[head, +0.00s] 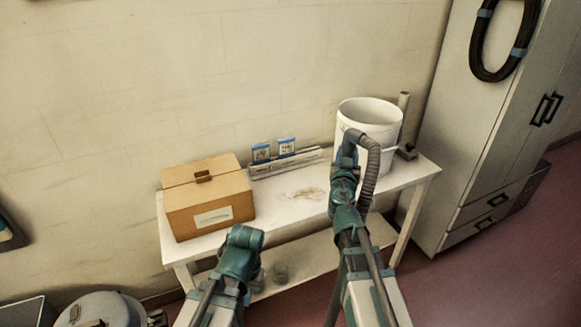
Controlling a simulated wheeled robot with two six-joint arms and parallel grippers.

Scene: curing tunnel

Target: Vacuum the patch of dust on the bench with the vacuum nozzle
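The patch of dust (308,193) is a faint brownish smear on the white top of the bench (285,212), right of the cardboard box. A grey ribbed hose (371,172) arches up from the tip of my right gripper (349,150) and down along its right side. The vacuum nozzle itself is hidden, and so is the grip on it. My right gripper is over the bench, right of the dust and in front of the bucket. My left gripper (245,237) is at the bench's front edge, below and left of the dust. Its fingers do not show clearly.
A cardboard box (207,197) stands on the bench's left end. A long tray (290,164) with two blue-topped packets is at the back. A tall cabinet (470,130) stands beyond the bench.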

